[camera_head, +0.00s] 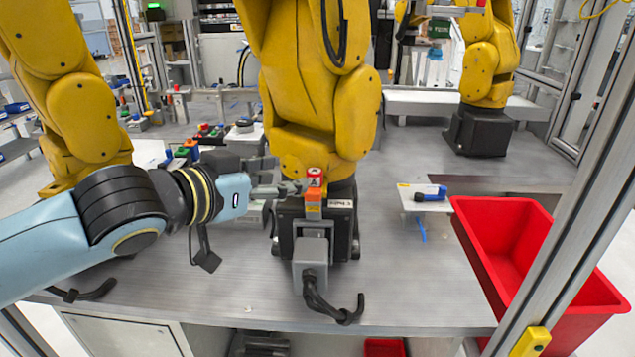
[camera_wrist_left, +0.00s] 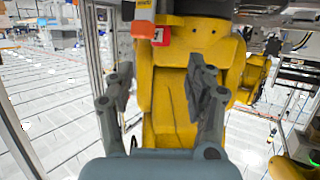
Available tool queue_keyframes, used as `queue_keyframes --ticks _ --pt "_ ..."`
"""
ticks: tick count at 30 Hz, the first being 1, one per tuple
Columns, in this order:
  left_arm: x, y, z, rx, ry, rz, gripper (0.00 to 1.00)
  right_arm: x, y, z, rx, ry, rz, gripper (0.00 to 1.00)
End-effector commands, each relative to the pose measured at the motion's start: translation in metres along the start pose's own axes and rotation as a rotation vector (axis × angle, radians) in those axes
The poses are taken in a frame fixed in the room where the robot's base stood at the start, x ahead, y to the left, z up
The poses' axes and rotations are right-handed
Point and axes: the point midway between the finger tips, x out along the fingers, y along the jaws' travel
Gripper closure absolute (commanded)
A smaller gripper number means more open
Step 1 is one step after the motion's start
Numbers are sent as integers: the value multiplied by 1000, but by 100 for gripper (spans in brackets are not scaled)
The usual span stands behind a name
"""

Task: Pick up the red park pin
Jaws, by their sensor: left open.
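The red park pin (camera_head: 315,177) is a small red piece at the front of the middle yellow arm's black base. It sits just above an orange block (camera_head: 313,196) on a grey bracket. In the left wrist view a red square part (camera_wrist_left: 163,36) shows beside the orange block (camera_wrist_left: 145,22), beyond the fingers. My left gripper (camera_head: 282,178) reaches in from the left, its fingertips close to the left side of the pin and block. In the left wrist view its fingers (camera_wrist_left: 160,85) are spread with nothing between them. I cannot tell whether a fingertip touches the pin.
A grey connector box (camera_head: 311,262) with a black cable stands below the orange block. A red bin (camera_head: 515,238) is at the right edge of the table. A blue-and-black tool (camera_head: 430,193) lies on a white plate. The table front (camera_head: 420,290) is clear.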

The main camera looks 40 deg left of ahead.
Motion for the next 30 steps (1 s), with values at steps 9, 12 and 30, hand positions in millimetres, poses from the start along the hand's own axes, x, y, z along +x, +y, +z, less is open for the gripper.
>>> queue_keyframes --ticks 9,12,30 --pt "35 -1 0 -3 -1 -3 45 2 0 1 0 -2 0 60" --pt "52 -1 -1 -5 -1 -3 45 0 -1 2 0 -3 -1 60" --pt "75 0 1 1 -4 -2 68 0 -2 3 1 -5 -2 60"
